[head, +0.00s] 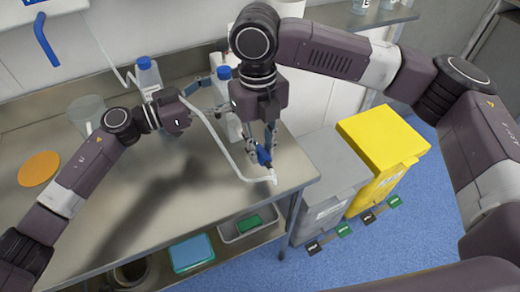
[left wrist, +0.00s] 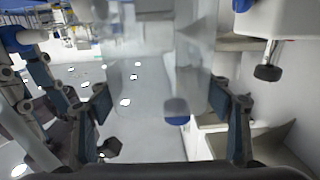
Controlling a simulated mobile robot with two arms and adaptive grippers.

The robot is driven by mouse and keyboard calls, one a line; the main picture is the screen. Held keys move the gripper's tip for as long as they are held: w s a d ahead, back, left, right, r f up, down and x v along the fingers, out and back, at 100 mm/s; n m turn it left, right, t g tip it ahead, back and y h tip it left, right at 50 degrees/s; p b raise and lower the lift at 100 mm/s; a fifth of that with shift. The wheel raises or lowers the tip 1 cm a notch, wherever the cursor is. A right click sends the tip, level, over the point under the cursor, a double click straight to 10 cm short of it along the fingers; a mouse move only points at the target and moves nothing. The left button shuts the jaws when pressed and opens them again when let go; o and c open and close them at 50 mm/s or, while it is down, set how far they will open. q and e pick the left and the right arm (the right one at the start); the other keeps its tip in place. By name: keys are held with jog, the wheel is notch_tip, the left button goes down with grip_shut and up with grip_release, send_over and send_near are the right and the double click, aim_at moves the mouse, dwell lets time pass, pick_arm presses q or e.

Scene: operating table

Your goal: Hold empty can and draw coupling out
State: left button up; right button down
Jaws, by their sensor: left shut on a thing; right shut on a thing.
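A whitish can with a blue cap (head: 224,73) stands upright near the back of the steel table. My left gripper (head: 216,84) reaches it from the left and is shut on it. In the left wrist view, a pale translucent body (left wrist: 150,85) fills the space between the left fingers (left wrist: 168,118), with a blue part low on it. My right gripper (head: 264,146) points down near the table's right edge, shut on the blue coupling (head: 264,157). A white tube (head: 225,150) runs from behind the left wrist to a tip just below the coupling. The can's lower body is partly hidden.
Another blue-capped bottle (head: 147,72) and a clear jug (head: 86,110) stand behind my left arm. An orange disc (head: 39,168) lies at left. A grey bin (head: 327,175) and a yellow bin (head: 385,142) stand right of the table (head: 200,222). Its front middle is clear.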

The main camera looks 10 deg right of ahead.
jog(key=shift+s+d+r, duration=0.1)
jog(key=shift+s+r, duration=0.1)
jog(key=shift+r, duration=0.7)
jog(key=shift+s+d+r, duration=0.1)
jog(key=shift+s+r, duration=0.15)
jog(key=shift+r, duration=0.65)
jog(key=shift+s+d+r, duration=0.1)
jog(key=shift+s+r, duration=0.1)
jog(key=shift+r, duration=0.7)
pick_arm(q)
jog(key=o, duration=1.5)
jog(key=v, duration=1.2)
jog(key=shift+w+r, duration=0.1)
jog(key=shift+r, duration=0.05)
pick_arm(e)
jog(key=shift+r, duration=0.1)
